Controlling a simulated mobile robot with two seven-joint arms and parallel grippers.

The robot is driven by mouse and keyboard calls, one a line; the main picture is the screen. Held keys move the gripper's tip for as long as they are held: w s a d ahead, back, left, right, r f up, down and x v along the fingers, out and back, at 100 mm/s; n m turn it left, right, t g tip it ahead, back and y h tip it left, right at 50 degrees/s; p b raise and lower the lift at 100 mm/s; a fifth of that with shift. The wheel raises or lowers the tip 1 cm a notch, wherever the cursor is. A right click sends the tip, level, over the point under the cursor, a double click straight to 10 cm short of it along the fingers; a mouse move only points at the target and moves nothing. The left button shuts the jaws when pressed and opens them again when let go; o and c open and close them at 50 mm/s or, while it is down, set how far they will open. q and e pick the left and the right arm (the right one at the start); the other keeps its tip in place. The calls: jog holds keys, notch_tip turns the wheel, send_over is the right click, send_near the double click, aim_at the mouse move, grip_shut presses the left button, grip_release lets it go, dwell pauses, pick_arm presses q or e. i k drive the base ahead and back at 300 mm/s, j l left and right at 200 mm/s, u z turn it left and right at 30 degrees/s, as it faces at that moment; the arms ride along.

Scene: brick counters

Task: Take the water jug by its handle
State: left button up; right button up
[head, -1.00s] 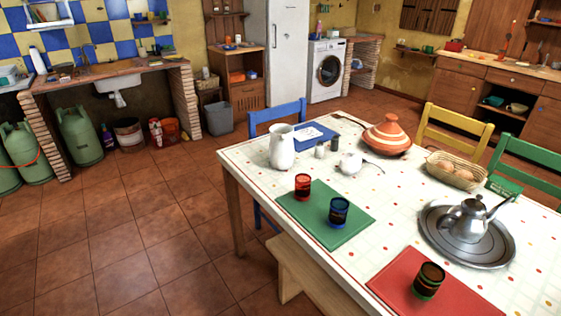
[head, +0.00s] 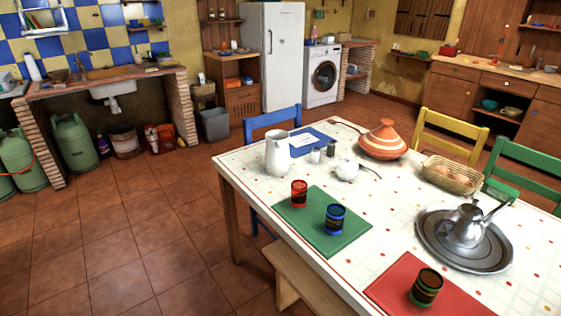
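A white jug (head: 278,154) stands upright on the far left part of the table (head: 250,172) in the head view. Its handle seems to be on the left side, but it is too small to make out clearly. Neither of my grippers shows in the head view, and nothing is touching the jug.
Near the jug are a blue booklet (head: 309,141), small shakers (head: 315,156), a white sugar bowl (head: 347,168) and an orange tagine (head: 383,141). Painted glasses (head: 299,193) stand on a green mat (head: 318,232). A bench (head: 300,281) and blue chair (head: 273,123) flank the table. Floor at left is clear.

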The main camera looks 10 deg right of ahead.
aim_at(278, 159)
jog(key=i+j+z, duration=0.1)
jog(key=z, duration=0.4)
jog(key=i+j+z, duration=0.15)
jog(key=z, duration=0.35)
jog(key=i+j+z, duration=0.15)
jog(key=j+z, duration=0.2)
jog(key=j, duration=0.2)
jog(key=i+j+z, duration=0.15)
jog(key=j, duration=0.15)
jog(key=i+j, duration=0.15)
jog(key=j, duration=0.4)
jog(key=i+j+z, duration=0.1)
jog(key=j, duration=0.45)
jog(key=i+j, duration=0.15)
jog(key=j, duration=0.4)
jog(key=i+j+z, duration=0.15)
jog(key=j, duration=0.45)
